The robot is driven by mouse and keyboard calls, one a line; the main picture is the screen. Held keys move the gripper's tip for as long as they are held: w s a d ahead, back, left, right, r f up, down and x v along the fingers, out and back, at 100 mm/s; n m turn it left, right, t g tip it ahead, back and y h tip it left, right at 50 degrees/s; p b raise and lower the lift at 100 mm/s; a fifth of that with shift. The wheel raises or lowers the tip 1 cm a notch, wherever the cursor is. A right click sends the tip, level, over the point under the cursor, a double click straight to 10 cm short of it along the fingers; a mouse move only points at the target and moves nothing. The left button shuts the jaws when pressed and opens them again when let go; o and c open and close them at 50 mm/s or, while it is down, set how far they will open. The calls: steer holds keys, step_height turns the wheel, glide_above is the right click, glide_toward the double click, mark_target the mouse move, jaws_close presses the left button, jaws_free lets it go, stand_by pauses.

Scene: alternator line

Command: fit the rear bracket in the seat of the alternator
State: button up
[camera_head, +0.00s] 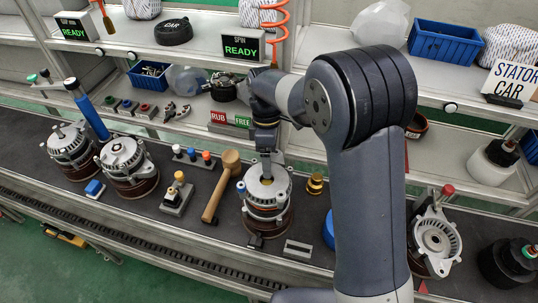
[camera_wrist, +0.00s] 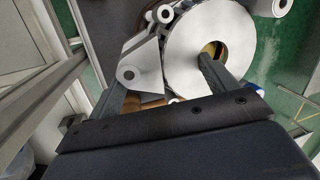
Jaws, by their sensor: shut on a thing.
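The rear bracket (camera_head: 272,191) is a silver round casting with a central hole. My gripper (camera_head: 266,178) reaches down onto it and is shut on its rim. In the wrist view the bracket (camera_wrist: 188,58) fills the upper middle, with one finger of my gripper in its central hole and the other outside. The alternator (camera_head: 268,222), with a dark red-brown body, is directly below the bracket on the belt. The bracket hides the alternator's seat, and I cannot tell whether the two are fully in contact.
Two assembled alternators (camera_head: 128,160) stand at the left. A wooden mallet (camera_head: 221,187) lies close to the left, and a brass piece (camera_head: 315,184) stands to the right. Another silver housing (camera_head: 437,238) is at the right. The shelf with a blue bin (camera_head: 442,48) runs behind.

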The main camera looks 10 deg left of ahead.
steer(key=shift+f, duration=0.5)
steer(key=o, duration=1.8)
steer(key=shift+c, duration=0.2)
steer(key=b+v, duration=0.1)
steer(key=v, duration=0.9)
steer(key=shift+r, duration=0.35)
steer(key=shift+w, duration=0.1)
steer(key=x, duration=1)
steer(key=shift+f, duration=0.25)
steer(key=shift+r+p, duration=0.3)
steer(key=shift+p, duration=0.2)
